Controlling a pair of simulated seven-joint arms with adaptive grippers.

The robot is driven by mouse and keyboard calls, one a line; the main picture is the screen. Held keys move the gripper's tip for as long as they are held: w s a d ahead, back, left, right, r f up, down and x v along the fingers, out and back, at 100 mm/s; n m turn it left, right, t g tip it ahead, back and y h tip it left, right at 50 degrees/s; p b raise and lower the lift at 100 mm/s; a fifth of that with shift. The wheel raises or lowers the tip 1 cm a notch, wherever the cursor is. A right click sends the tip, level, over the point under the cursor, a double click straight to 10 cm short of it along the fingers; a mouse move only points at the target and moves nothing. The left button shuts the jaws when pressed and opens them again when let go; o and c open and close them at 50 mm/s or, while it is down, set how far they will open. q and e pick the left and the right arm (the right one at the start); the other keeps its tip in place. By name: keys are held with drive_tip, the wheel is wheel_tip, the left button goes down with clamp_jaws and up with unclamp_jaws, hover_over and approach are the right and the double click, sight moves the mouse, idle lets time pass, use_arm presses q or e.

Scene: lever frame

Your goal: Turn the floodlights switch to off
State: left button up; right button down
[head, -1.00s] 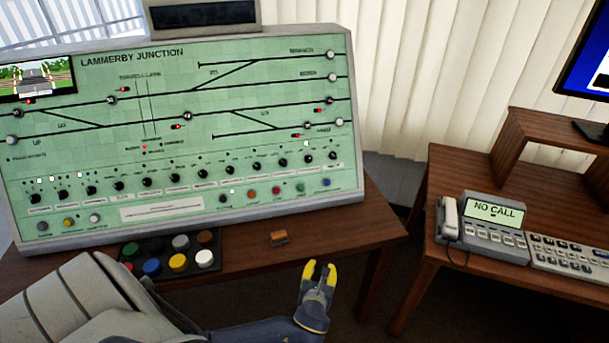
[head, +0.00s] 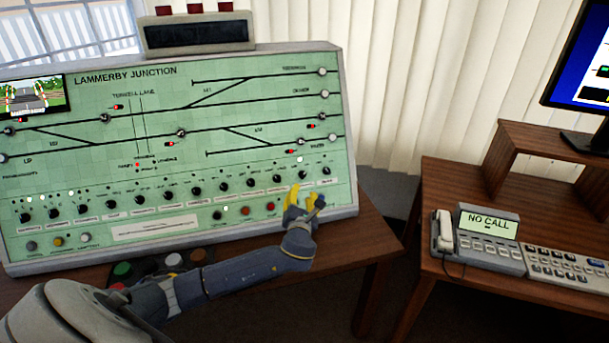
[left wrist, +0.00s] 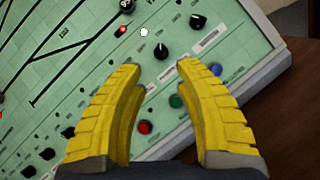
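The green control panel (head: 180,90) carries a row of black rotary knobs along its lower part. The labels are too small to read, so I cannot tell which knob is the floodlights switch. My left gripper (head: 304,194) is open and empty in front of the panel's lower right corner. In the left wrist view, the yellow fingers of the left gripper (left wrist: 156,68) are spread apart. A black knob (left wrist: 161,52) with a white pointer lies just beyond the gap between the fingertips. Another black knob (left wrist: 198,21) lies farther up and right. My right gripper is not in view.
Red (left wrist: 145,127), green (left wrist: 177,101) and blue (left wrist: 215,69) buttons sit below the knobs. Colored round caps lie on the desk, partly behind my left arm. A phone (head: 485,236) stands on the side table at right.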

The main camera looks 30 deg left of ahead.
sight(304, 172)
use_arm(q)
drive_tip(key=x, duration=1.1)
drive_tip(key=shift+w+a+f, duration=0.1)
drive_tip(key=shift+w, duration=0.2)
drive_tip(key=shift+o, duration=0.2)
clamp_jaws()
